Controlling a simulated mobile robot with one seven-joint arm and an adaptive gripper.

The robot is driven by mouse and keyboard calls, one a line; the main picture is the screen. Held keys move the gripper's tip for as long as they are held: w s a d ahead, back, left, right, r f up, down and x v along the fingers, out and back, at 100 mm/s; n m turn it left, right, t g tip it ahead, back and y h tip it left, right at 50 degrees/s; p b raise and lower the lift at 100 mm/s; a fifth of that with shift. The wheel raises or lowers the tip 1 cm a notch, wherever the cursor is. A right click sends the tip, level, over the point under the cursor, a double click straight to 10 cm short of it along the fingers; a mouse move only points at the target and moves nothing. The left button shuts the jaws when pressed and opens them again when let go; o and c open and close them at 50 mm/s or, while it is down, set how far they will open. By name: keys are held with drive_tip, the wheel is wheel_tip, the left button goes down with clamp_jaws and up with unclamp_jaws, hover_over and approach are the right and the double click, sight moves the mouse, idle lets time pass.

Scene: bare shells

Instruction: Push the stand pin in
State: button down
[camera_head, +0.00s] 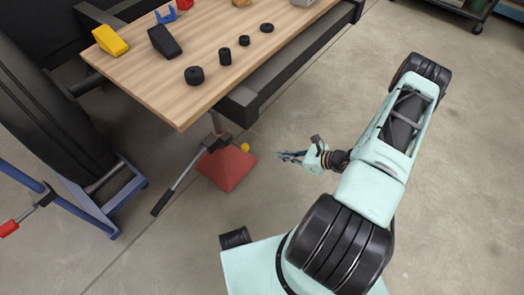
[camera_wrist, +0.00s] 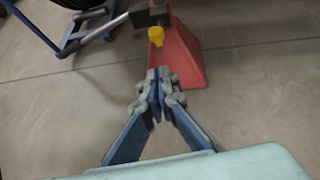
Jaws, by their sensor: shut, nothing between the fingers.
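The red stand (camera_head: 230,170) is on the floor beneath the front edge of the workbench. Its yellow pin knob (camera_head: 245,147) sticks out on the side facing my gripper. My gripper (camera_head: 281,156) is shut and empty, to the right of the knob with a gap between them. In the wrist view, the yellow knob (camera_wrist: 156,35) is just above my closed fingertips (camera_wrist: 157,76), and the red stand (camera_wrist: 187,60) spreads behind and to the right. How far the pin sits in the stand cannot be told.
A black-ended lever (camera_head: 178,184) reaches out from the stand to the lower left. The wooden workbench (camera_head: 150,85) overhangs it. A blue frame (camera_head: 105,215) with a tyre (camera_head: 45,120) stands at left. Bare floor surrounds my gripper.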

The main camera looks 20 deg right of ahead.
drive_tip(key=r+b+x, duration=0.1)
drive_tip(key=b+x, duration=0.3)
drive_tip(key=x, duration=0.9)
drive_tip(key=shift+w+a+r, duration=0.35)
drive_tip(key=shift+w+a, duration=0.1)
drive_tip(key=shift+w, duration=0.1)
